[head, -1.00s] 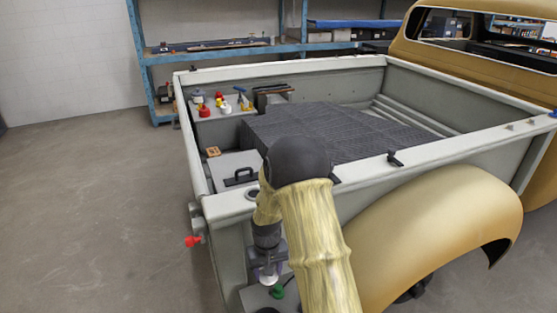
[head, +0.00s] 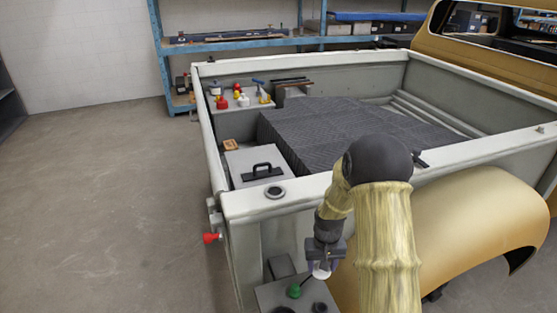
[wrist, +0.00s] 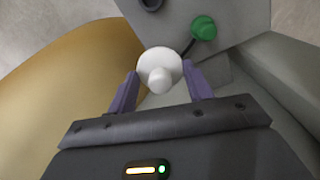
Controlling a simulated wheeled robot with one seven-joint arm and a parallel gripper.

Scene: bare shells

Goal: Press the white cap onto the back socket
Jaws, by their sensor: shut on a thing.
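My gripper (head: 322,266) has its purple fingers on either side of the white cap (wrist: 160,72), held with its stem toward the wrist camera. In the head view the white cap (head: 321,272) shows just below the fingers, in the air near a grey panel (head: 268,296) at the truck's corner. A green cap (head: 294,290) on a dark cord sits on that panel, left of my gripper. Dark round openings (head: 320,307) show at the panel's lower edge, partly cut off. The wrist view shows a dark ring (wrist: 152,4) at its top edge. I cannot tell which opening is the back socket.
The truck bed's pale rail (head: 243,205) carries a dark ring (head: 275,191). A red cap (head: 211,238) sticks out at the left. The tan fender (head: 470,225) lies right of my arm. Open floor (head: 90,220) is at the left.

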